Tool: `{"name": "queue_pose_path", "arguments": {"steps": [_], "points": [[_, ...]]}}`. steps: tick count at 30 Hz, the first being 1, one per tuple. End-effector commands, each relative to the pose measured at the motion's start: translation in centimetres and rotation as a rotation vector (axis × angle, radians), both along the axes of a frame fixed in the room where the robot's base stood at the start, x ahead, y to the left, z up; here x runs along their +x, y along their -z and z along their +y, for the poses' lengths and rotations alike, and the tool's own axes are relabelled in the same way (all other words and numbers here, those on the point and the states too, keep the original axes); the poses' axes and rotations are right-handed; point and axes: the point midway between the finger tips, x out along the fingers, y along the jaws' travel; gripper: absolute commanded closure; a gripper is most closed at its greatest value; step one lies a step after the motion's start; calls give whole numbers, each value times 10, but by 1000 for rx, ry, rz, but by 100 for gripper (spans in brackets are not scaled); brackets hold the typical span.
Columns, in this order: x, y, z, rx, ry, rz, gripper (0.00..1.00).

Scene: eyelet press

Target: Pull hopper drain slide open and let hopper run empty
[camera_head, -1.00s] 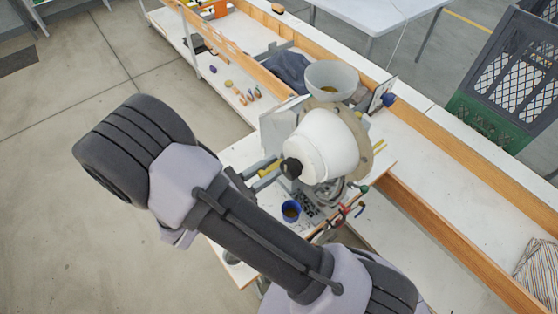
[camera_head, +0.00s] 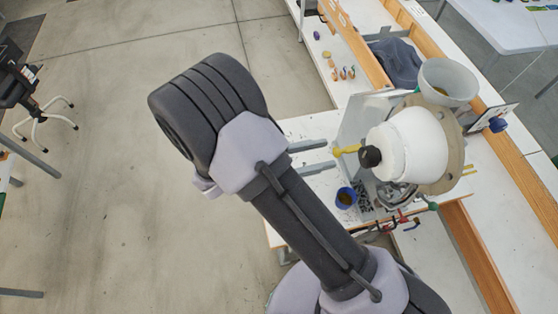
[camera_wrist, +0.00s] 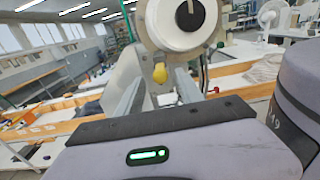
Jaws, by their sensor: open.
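The press carries a pale hopper bowl (camera_head: 462,80) with a little dark yellowish content at its bottom. A yellow knob on a short stem (camera_head: 346,150) sticks out left of the press's white rounded housing (camera_head: 412,143); it looks like the slide's handle, though the slide itself is hidden. My gripper (camera_head: 334,153) is open and empty, its two grey fingers pointing at the press. The yellow knob (camera_wrist: 160,73) shows in the wrist view between the finger lines, just beyond the tips. A blue cup (camera_head: 346,197) with brownish content stands below on the press table.
A dark round knob (camera_head: 370,157) sits on the housing close to the yellow one. A light upright panel (camera_head: 362,118) stands behind the fingers. Red-handled parts (camera_head: 402,217) lie at the front. The floor to the left is open, with a stand (camera_head: 45,115) far left.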

Motion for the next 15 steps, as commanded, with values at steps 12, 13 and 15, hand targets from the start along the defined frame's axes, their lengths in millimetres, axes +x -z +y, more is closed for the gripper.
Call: {"name": "queue_pose_path", "arguments": {"steps": [12, 13, 15], "points": [[-31, 0, 95, 0, -2, 0, 56], [-31, 0, 97, 1, -2, 0, 56], [-33, 0, 100, 0, -1, 0, 56]]}}
